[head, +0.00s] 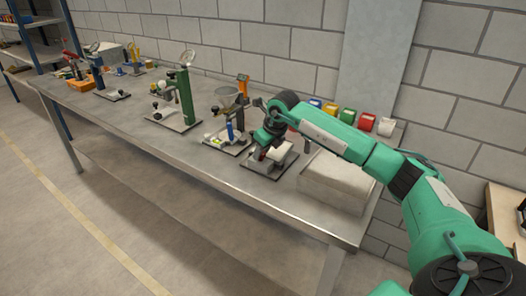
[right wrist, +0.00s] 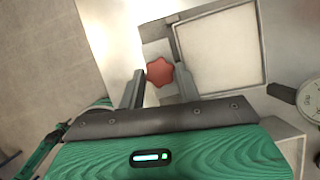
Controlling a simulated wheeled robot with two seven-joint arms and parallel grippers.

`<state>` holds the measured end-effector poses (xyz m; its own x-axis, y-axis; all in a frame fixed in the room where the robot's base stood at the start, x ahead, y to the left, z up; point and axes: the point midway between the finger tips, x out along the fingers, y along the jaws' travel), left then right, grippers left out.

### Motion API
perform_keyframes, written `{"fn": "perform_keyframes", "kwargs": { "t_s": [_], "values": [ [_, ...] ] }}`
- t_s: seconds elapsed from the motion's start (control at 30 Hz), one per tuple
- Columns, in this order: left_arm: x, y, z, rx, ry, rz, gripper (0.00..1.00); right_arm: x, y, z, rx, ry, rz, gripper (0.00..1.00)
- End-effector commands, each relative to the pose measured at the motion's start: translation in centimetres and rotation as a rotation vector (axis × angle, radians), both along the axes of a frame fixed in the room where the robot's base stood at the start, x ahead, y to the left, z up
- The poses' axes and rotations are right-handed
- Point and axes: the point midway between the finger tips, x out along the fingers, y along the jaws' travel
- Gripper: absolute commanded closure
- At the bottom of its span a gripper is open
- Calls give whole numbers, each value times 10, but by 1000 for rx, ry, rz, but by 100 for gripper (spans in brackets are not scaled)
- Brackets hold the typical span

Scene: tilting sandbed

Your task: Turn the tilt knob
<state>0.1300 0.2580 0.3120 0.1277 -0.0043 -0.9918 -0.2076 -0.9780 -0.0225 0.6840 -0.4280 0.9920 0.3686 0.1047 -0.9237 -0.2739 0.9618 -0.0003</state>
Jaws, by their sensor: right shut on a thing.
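The tilt knob (right wrist: 160,72) is red with a lobed, star-like rim. In the right wrist view it sits between the two dark fingers of my right gripper (right wrist: 161,88), which is shut on it. The sandbed (right wrist: 222,48), a pale square bed with a dark frame, lies just beyond and right of the knob. In the head view my right gripper (head: 262,148) reaches down over the small fixture with a grey base plate (head: 259,172) near the bench's right end. My gripper and arm partly hide this fixture there. My left gripper is not in view.
A pale block (head: 337,182) stands right of the fixture on the grey bench (head: 215,175). A funnel stand (head: 228,100) and a green post device (head: 186,95) stand to the left. Coloured bins (head: 347,116) line the wall behind. A round gauge (right wrist: 310,97) shows at the wrist view's right edge.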

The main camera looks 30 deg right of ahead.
Motion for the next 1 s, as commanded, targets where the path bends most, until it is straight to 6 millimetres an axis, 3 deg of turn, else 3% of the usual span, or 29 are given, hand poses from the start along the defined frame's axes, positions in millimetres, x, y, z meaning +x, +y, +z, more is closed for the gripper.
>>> {"fn": "perform_keyframes", "kwargs": {
  "t_s": [0.6, 1.0],
  "values": [
    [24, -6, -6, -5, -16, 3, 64, 1, 6, 0, 1, -3, -564, 89],
    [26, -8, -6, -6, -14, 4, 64, 1, 7, 0, 1, -1, -781, 89]
  ]
}}
